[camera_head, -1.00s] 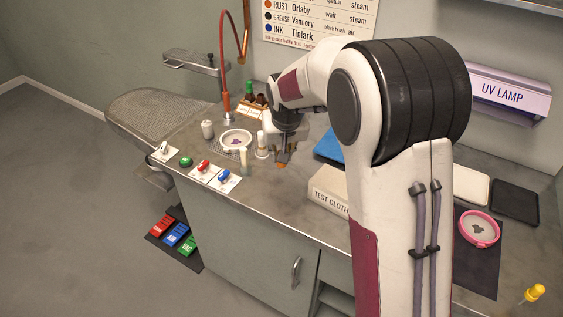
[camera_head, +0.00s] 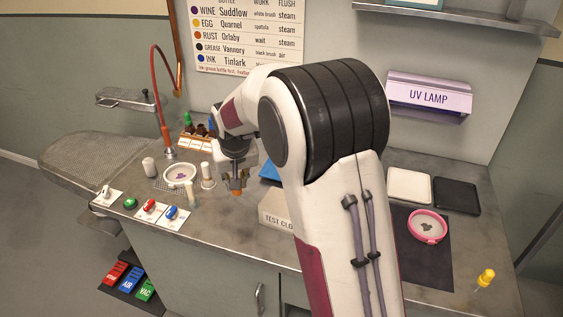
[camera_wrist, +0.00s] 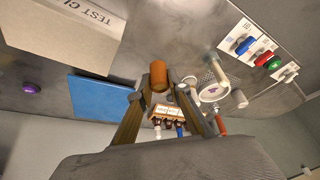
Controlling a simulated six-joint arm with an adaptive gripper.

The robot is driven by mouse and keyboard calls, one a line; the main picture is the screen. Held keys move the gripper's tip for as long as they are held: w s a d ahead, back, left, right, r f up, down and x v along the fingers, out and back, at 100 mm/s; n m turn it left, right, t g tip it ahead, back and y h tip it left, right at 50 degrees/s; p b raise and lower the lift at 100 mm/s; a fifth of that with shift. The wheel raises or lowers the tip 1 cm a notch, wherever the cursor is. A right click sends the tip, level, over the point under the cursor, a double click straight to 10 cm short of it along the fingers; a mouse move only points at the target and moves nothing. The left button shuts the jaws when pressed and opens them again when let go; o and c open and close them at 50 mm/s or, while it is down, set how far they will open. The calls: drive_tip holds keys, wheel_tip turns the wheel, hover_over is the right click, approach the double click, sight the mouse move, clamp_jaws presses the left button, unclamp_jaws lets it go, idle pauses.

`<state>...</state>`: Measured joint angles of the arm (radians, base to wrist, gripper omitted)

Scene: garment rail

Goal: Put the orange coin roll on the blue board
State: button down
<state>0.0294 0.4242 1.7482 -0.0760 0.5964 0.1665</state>
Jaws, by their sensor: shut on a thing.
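The orange coin roll (camera_wrist: 158,76) is between the fingertips of my gripper (camera_wrist: 160,88), which is shut on it. In the head view the roll's orange end (camera_head: 237,192) shows just below my gripper (camera_head: 236,182), above the counter. The blue board (camera_wrist: 97,108) lies flat on the counter beside the roll in the wrist view, with its visible part bare. In the head view only a part of the blue board (camera_head: 269,171) shows, the rest hidden behind my arm and the box.
A TEST CLOTHS box (camera_head: 275,212) stands close to the board. A white ring dish (camera_head: 180,174), small bottles and a bottle rack (camera_head: 196,138) stand left of my gripper. Red, green and blue switches (camera_head: 151,207) line the front edge. A pink hoop (camera_head: 428,227) lies right.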

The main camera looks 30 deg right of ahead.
drive_tip(key=w+d+r+m, duration=0.1)
drive_tip(key=w+d, duration=0.3)
drive_tip(key=d, duration=0.5)
drive_tip(key=w+d+r+m+h, duration=0.1)
drive_tip(key=w+d+r+m, duration=0.1)
drive_tip(key=d, duration=0.8)
drive_tip(key=shift+w+d+r+m+g+h, duration=0.25)
drive_tip(key=shift+w+m, duration=0.35)
drive_tip(key=shift+w, duration=0.3)
drive_tip(key=shift+f, duration=2.45)
drive_tip(key=shift+f, duration=0.1)
drive_tip(key=shift+f, duration=2.45)
drive_tip(key=shift+f, duration=0.1)
